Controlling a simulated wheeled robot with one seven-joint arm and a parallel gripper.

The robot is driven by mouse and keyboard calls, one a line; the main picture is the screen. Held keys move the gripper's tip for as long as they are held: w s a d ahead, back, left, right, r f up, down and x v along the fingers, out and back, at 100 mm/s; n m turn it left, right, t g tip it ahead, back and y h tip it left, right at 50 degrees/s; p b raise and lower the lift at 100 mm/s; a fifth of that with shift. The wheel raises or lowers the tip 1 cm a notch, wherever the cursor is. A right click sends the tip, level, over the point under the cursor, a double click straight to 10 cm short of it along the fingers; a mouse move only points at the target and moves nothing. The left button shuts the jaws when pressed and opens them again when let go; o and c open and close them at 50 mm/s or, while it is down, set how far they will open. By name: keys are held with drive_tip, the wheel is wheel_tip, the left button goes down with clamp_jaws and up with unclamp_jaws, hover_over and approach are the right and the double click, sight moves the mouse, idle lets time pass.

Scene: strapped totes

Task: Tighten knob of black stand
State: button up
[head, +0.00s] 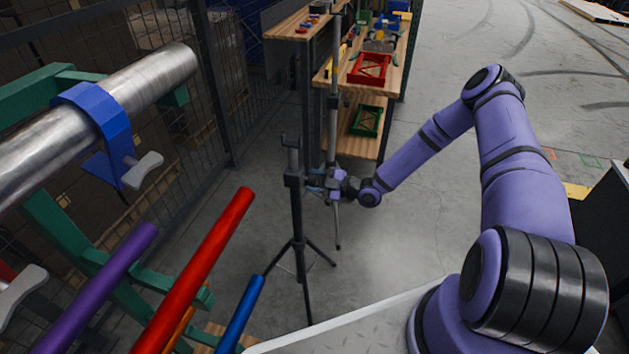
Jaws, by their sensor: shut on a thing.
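The black stand (296,225) stands upright on its tripod legs in the middle of the head view. Its dark collar (293,178) sits partway up the post. My gripper (316,181) reaches in from the right at collar height, its fingers at the right side of the collar. It is shut on the knob there. The knob itself is hidden by the fingers, so I cannot see how it is turned.
A second, greyer stand (334,115) rises just behind my gripper. A wooden workbench (350,146) with trays is at the back. At left are a steel pipe (160,78) in a blue clamp (104,125) and several coloured tubes. Open floor (400,245) lies right of the stand.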

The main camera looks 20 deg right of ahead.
drive_tip(key=shift+s+f+m, duration=0.1)
drive_tip(key=shift+m, duration=0.8)
drive_tip(key=o, duration=0.9)
drive_tip(key=v, duration=1)
drive_tip(key=shift+s+d, duration=0.2)
drive_tip(key=shift+d, duration=0.15)
